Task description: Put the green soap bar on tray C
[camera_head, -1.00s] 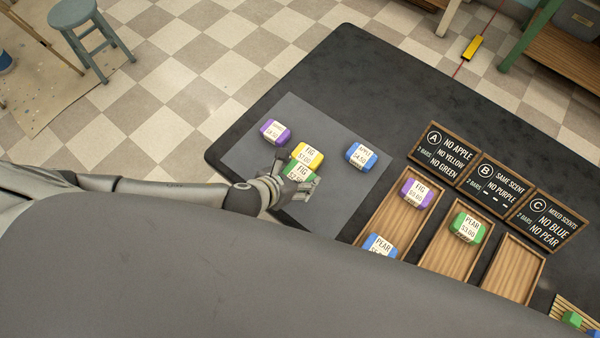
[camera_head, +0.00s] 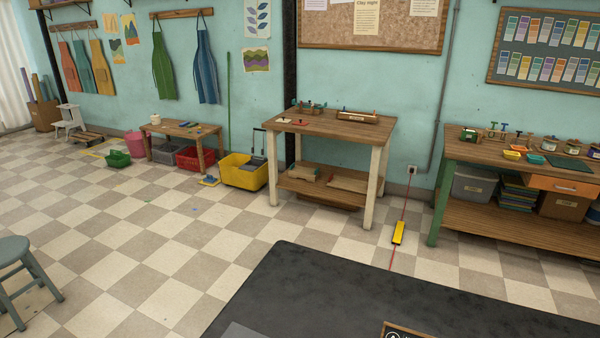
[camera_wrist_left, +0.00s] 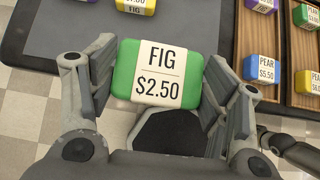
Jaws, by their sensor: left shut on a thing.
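In the left wrist view, a green soap bar (camera_wrist_left: 158,75) with a white label reading FIG $2.50 sits between the fingers of my left gripper (camera_wrist_left: 160,85). The gripper is shut on its two ends. The bar appears to be held above the dark table and grey mat (camera_wrist_left: 90,22). Tray C is in neither current view. In the head view, only the top of a sign (camera_head: 402,330) shows at the bottom edge. My right gripper cannot be made out.
In the wrist view, wooden trays at right hold a blue PEAR bar (camera_wrist_left: 262,68), a purple bar (camera_wrist_left: 262,4), a green bar (camera_wrist_left: 305,15) and a yellow bar (camera_wrist_left: 308,82). Another yellow bar (camera_wrist_left: 136,5) lies on the mat. The dark table's far part (camera_head: 330,290) is bare.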

